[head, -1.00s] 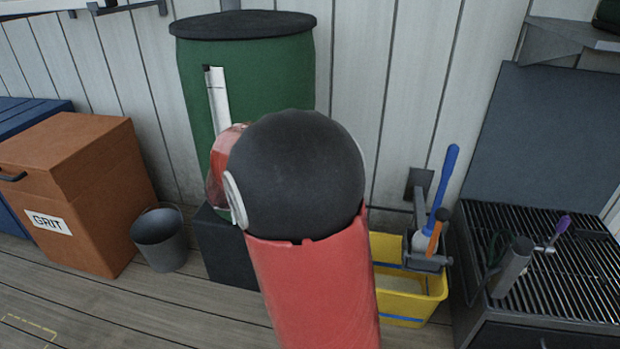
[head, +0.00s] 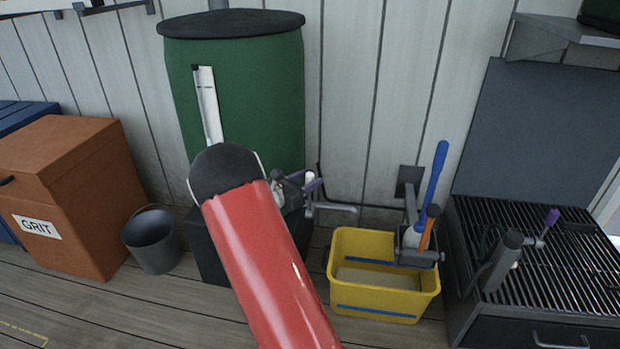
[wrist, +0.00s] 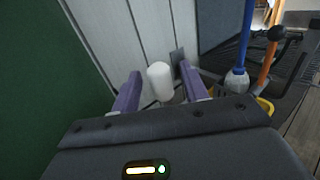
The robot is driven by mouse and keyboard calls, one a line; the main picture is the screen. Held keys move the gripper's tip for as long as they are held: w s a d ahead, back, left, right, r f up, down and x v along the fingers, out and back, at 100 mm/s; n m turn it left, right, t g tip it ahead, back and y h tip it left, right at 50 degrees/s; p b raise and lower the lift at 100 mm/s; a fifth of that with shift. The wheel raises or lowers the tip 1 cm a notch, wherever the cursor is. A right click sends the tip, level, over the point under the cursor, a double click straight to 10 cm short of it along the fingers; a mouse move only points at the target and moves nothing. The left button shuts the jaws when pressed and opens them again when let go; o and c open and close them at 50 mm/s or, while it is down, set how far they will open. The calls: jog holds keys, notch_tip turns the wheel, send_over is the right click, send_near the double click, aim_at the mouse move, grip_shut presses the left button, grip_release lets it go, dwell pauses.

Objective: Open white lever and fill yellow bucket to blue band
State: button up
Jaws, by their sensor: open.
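The white lever (wrist: 160,82) shows as an upright white cylinder between my gripper's purple fingers in the wrist view. My gripper (head: 302,183) is open around it, and I cannot tell whether a finger touches it. In the head view the lever's white end (head: 310,178) shows beside the fingers, at the green barrel's lower right. The yellow bucket (head: 345,300) stands on the floor to the right, below a grey spout (head: 338,208). A blue band (head: 372,262) runs along its inside wall, above a pale surface. I see no stream falling from the spout.
The green barrel (head: 255,95) stands on a dark block against the wall. A bracket with a blue-handled brush (head: 436,180) and an orange-handled tool overhangs the bucket's right side. A grill (head: 530,265) stands further right. A grey pail (head: 153,243) and an orange grit box (head: 75,200) are left.

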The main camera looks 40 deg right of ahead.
jog(key=shift+d, duration=0.65)
grip_shut()
